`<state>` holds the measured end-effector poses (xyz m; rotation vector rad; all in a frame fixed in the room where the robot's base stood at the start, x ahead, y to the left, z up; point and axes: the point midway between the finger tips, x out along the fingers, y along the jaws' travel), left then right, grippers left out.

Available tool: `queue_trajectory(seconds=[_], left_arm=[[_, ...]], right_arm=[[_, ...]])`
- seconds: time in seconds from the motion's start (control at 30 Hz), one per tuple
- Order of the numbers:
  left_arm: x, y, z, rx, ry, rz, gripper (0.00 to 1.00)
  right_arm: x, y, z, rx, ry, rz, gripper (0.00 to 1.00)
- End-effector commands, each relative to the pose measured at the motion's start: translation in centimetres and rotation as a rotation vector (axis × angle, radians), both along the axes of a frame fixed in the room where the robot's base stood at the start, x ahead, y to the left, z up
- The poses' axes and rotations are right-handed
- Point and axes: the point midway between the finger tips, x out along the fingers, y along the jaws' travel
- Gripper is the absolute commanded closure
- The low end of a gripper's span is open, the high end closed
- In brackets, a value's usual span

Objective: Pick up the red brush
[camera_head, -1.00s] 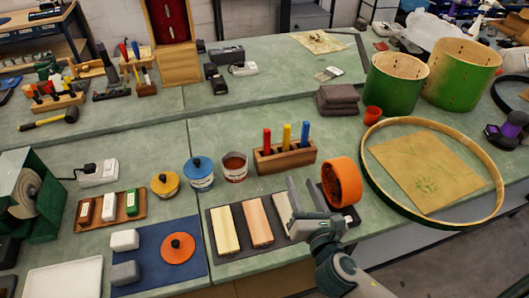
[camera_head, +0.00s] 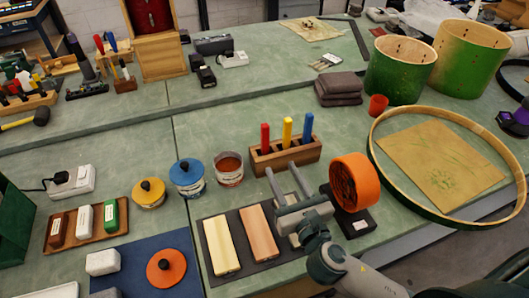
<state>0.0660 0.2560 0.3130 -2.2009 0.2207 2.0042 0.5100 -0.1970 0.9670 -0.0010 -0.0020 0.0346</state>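The red brush (camera_head: 265,137) stands upright in the left slot of a wooden holder (camera_head: 304,157); only its upper part shows above the wood. A yellow brush (camera_head: 287,131) and a blue brush (camera_head: 307,129) stand to its right in the same holder. My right gripper (camera_head: 281,169) is open and empty. Its two fingers are spread apart and point toward the holder, with their tips at its lower front edge in the picture. I cannot tell how high they are above the bench. My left gripper is not in view.
An orange roll (camera_head: 350,182) stands close to the right of my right gripper. A dark mat with wooden blocks (camera_head: 221,245) lies to its left. A large wooden hoop (camera_head: 376,175) lies at right.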

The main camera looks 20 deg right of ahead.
Motion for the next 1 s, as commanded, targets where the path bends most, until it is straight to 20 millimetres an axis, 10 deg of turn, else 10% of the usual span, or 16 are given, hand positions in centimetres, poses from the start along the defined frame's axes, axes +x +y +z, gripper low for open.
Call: queue_trajectory(seconds=[1.0], left_arm=[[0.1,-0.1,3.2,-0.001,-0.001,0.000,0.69]], right_arm=[[12.1,0.4,0.1,0.000,0.000,0.000,0.61]])
